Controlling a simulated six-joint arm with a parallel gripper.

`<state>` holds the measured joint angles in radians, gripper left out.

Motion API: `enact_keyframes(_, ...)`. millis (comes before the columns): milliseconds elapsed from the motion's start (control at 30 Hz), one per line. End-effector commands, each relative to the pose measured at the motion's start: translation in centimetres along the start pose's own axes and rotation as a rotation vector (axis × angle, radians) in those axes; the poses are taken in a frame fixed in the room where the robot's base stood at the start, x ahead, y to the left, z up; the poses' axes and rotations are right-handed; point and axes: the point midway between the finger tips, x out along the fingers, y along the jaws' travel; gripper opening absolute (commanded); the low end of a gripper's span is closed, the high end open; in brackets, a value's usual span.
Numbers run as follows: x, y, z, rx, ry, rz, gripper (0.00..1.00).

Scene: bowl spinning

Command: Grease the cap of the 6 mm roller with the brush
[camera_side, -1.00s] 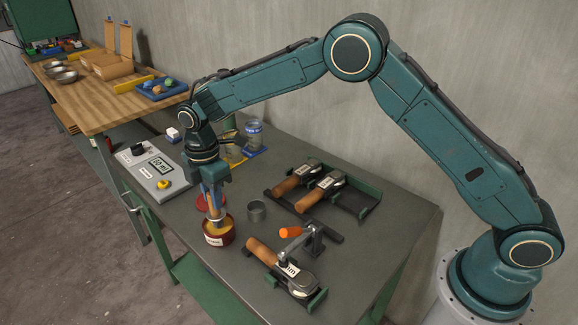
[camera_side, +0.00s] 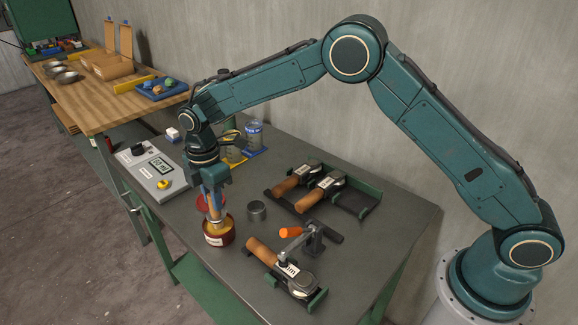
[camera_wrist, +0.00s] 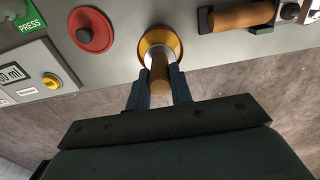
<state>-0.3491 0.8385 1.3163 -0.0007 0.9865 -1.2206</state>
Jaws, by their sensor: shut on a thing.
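My gripper (camera_side: 214,190) is shut on the brush (camera_side: 216,212) and holds it upright over the grease tin (camera_side: 219,240). The brush's wooden handle and metal band show between my fingers in the wrist view (camera_wrist: 160,75). Its bristle end is hidden at or in the yellow grease of the tin. One wooden-handled roller (camera_side: 265,251) lies in a green holder at the front, with a clamp over it and a round silver part at its right end. Two similar rollers (camera_side: 292,182) (camera_side: 312,200) lie in a rack behind. Their labels are too small to read.
The tin's red lid (camera_wrist: 91,30) lies just left of the tin. A grey cup (camera_side: 257,211) stands right of it. The orange-handled clamp (camera_side: 301,237) rises between tin and rack. A control box (camera_side: 152,174) and a jar (camera_side: 254,134) stand farther back.

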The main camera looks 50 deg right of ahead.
Motion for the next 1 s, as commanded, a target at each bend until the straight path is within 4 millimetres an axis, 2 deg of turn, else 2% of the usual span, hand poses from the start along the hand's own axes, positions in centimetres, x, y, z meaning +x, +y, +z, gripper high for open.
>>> enact_keyframes(267,-0.5,0.0,0.0,0.0,0.0,0.001,0.0)
enact_keyframes(1000,-4.7,0.0,0.0,0.0,0.0,0.001,0.0)
